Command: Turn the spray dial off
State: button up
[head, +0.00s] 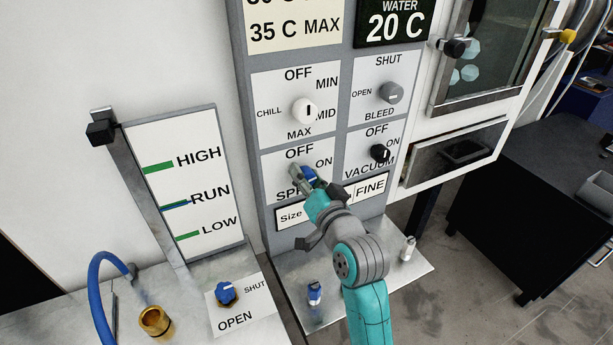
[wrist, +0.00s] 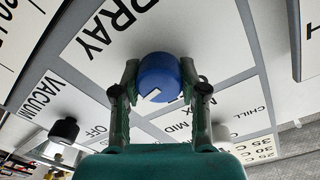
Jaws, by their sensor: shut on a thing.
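The blue spray dial (head: 309,173) is on the lower left panel of the grey board, by the labels OFF, ON and SPRAY. In the wrist view the dial (wrist: 159,76) sits between my two fingers, one on each side. My gripper (wrist: 160,84) is shut on it; it also shows in the head view (head: 306,178), partly covering the dial and the SPRAY label. A white pointer mark on the dial faces the lower left in the wrist view. I cannot tell exactly which label it lines up with, as the nearby words are hidden by my gripper.
The white chill knob (head: 304,111) is just above, the grey bleed knob (head: 391,93) upper right, and the black vacuum knob (head: 380,153) to the right. A metal shelf (head: 345,300) with small items juts out below. A blue shut/open knob (head: 227,292) is lower left.

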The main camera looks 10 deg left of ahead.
jog(key=n, duration=0.4)
jog(key=shift+n, duration=0.3)
jog(key=n, duration=0.3)
jog(key=shift+n, duration=0.4)
jog(key=n, duration=0.4)
jog(key=shift+s+a, duration=0.1)
jog(key=shift+n+y, duration=0.3)
jog(key=shift+n, duration=1.6)
jog(key=o, duration=1.1)
jog(key=shift+o, duration=0.2)
jog(key=v, duration=1.2)
